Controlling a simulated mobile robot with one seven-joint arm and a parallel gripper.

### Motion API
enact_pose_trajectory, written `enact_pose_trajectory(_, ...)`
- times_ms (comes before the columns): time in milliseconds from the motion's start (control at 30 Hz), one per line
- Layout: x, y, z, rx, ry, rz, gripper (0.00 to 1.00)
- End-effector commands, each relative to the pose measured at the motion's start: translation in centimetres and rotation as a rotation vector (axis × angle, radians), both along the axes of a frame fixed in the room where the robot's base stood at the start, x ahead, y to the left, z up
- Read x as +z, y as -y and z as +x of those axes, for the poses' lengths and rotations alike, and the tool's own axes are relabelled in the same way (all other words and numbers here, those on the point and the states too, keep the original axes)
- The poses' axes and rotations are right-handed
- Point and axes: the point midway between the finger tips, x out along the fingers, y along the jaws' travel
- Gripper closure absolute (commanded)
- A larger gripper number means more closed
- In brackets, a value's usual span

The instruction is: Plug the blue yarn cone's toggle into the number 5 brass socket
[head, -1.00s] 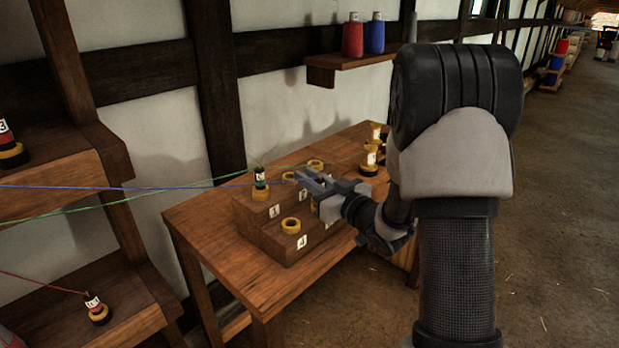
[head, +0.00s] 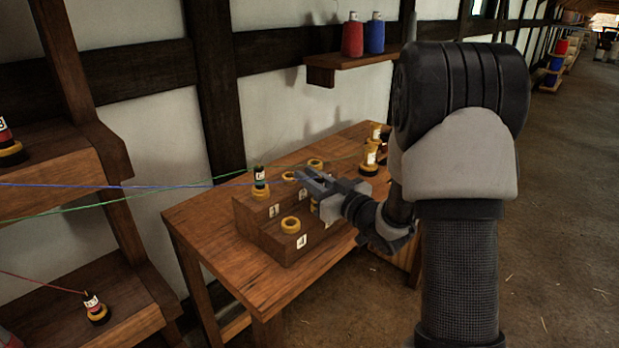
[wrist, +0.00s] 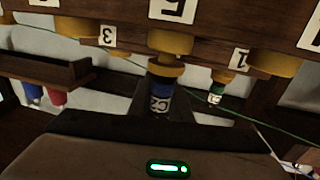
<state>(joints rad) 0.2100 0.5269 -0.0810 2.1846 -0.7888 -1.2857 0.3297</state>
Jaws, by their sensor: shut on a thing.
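My gripper (head: 318,181) is over the stepped wooden block (head: 262,236) on the table. Its fingers are shut on the blue-banded toggle (wrist: 160,88), which has a white label and a brass-coloured collar. The wrist picture is upside down. There the toggle lines up with the number 5 brass socket (wrist: 170,42), by its 5 label (wrist: 172,8). Its collar appears close to or against the socket; I cannot tell whether it is seated. In the head view my fingers hide the toggle and most of that socket. The blue yarn (head: 120,187) runs left from my gripper; its cone is not clearly in view.
A green-banded toggle (head: 260,182) stands in the socket near label 1. Green yarn (head: 100,206) crosses close behind my gripper. An empty brass socket (head: 291,225) is on the front step. Yellow-based toggles (head: 370,160) stand at the table's back right. A red-banded toggle (head: 95,308) sits lower left.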

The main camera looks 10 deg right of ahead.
Motion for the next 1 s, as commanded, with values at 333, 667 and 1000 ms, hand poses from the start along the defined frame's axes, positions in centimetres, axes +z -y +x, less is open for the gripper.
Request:
enact_pose_trajectory(333,0.0,0.0,0.0,0.000,0.001,0.000,1.00)
enact_pose_trajectory(667,-0.3,0.0,0.0,0.000,0.001,0.000,1.00)
enact_pose_trajectory(1000,-1.0,0.0,0.0,0.000,0.001,0.000,1.00)
